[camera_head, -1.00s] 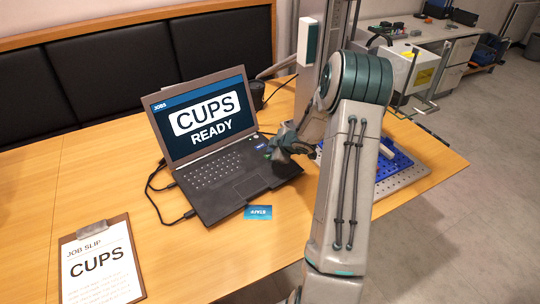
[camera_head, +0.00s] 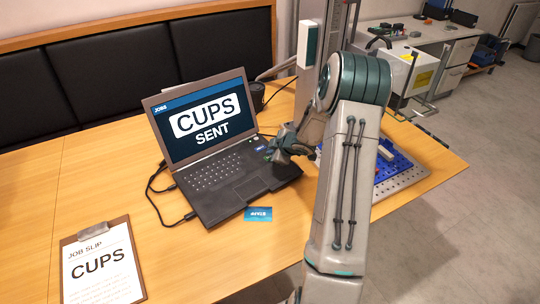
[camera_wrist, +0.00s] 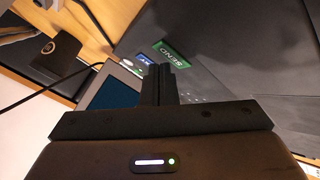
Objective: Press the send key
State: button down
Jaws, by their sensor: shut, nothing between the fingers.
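The laptop (camera_head: 228,187) stands open on the wooden table. Its screen (camera_head: 203,117) reads "CUPS" in a white box with "SENT" below. In the wrist view the green send key (camera_wrist: 172,54) lies on the dark keyboard deck, with a blue key (camera_wrist: 147,60) beside it. My gripper (camera_wrist: 164,70) is shut and empty, its fingertips showing just below the send key in that picture. I cannot tell whether they touch it. In the head view my gripper (camera_head: 272,155) is over the right side of the keyboard and partly hides that area.
A clipboard (camera_head: 101,262) with a job slip reading "CUPS" lies at the front left. A small blue card (camera_head: 258,214) lies in front of the laptop. Cables run along the laptop's left side. A perforated plate (camera_head: 407,176) with blue parts is right of my arm.

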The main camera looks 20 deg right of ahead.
aim_at(271, 164)
jog(key=shift+r, duration=0.3)
notch_tip(271, 164, up, 5)
jog(key=p, duration=0.5)
jog(key=shift+p, duration=0.3)
jog(key=shift+r, duration=0.15)
dwell(0.4)
jog(key=s+a+r+m+g+h, duration=0.1)
jog(key=s+a+r+m+h, duration=0.2)
jog(key=s+r, duration=0.35)
jog(key=s+a+r+m+g+h, duration=0.15)
jog(key=s+r+m, duration=0.25)
jog(key=r, duration=0.6)
jog(key=s+a+r+m+g+y, duration=0.1)
jog(key=s+a+m, duration=0.1)
jog(key=s+a, duration=0.5)
jog(key=s+a+r+m+g+y, duration=0.1)
jog(key=s+a, duration=0.6)
jog(key=s, duration=0.8)
jog(key=shift+s+r+m+g, duration=0.4)
jog(key=shift+r+m+g, duration=0.35)
jog(key=shift+m, duration=0.15)
